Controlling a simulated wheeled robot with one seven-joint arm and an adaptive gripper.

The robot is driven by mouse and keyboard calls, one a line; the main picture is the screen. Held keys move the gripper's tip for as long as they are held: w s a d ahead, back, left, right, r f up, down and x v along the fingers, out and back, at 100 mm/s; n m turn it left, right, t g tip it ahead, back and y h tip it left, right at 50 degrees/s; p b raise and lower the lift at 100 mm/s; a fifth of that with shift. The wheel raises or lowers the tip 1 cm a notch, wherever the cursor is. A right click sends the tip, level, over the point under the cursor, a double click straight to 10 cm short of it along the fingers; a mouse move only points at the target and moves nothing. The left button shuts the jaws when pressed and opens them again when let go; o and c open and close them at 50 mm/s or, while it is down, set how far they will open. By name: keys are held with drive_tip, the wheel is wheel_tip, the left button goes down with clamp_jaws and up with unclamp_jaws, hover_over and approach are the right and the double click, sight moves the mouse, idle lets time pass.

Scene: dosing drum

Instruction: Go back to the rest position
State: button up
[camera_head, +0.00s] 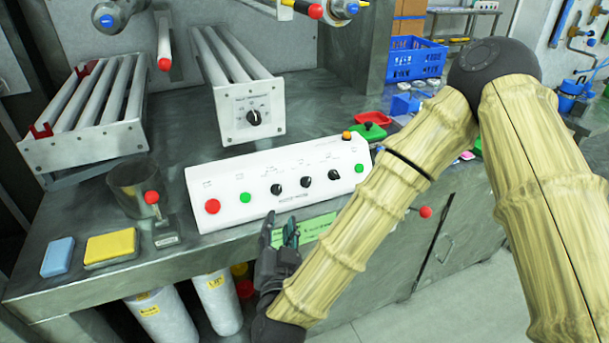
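My gripper (280,232) is in front of the workbench's front edge, just below the white control panel (278,184). Its dark fingers point up and it appears apart from the panel. I cannot tell how far apart the fingers are, and I see nothing clearly held. My arm comes in from the right, bent at a dark joint, and covers part of the bench. The panel has a red button, green buttons, several black knobs and an orange knob on top.
On the bench are a roller rack (86,118), a roller unit with a knob (250,114), a dark cup (134,186), a red-knobbed lever (153,198), a blue sponge (58,256) and a yellow sponge (111,246). A blue crate (418,58) stands behind. White containers (217,299) are below the bench.

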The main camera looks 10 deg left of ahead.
drive_tip(key=s+d+f+n+g+p, duration=0.1)
drive_tip(key=s+d+f+g, duration=0.15)
drive_tip(key=d+f, duration=0.5)
drive_tip(key=s+d+f+n+g+h, duration=0.15)
drive_tip(key=d+f+g, duration=0.25)
drive_tip(key=f, duration=0.6)
drive_tip(key=s+d+f+g+y+p, duration=0.1)
drive_tip(key=s+d+f+g, duration=0.3)
drive_tip(key=f, duration=0.5)
drive_tip(key=s+d+f+g+h, duration=0.2)
drive_tip(key=s+d+f, duration=0.3)
drive_tip(key=s+d, duration=0.3)
drive_tip(key=s+d+f+g+h, duration=0.2)
drive_tip(key=s+d+f+g, duration=0.2)
drive_tip(key=s+d, duration=0.4)
drive_tip(key=d+m+g, duration=0.1)
drive_tip(key=d, duration=0.6)
drive_tip(key=shift+s+f+p, duration=0.35)
drive_tip(key=shift+f+p, duration=0.05)
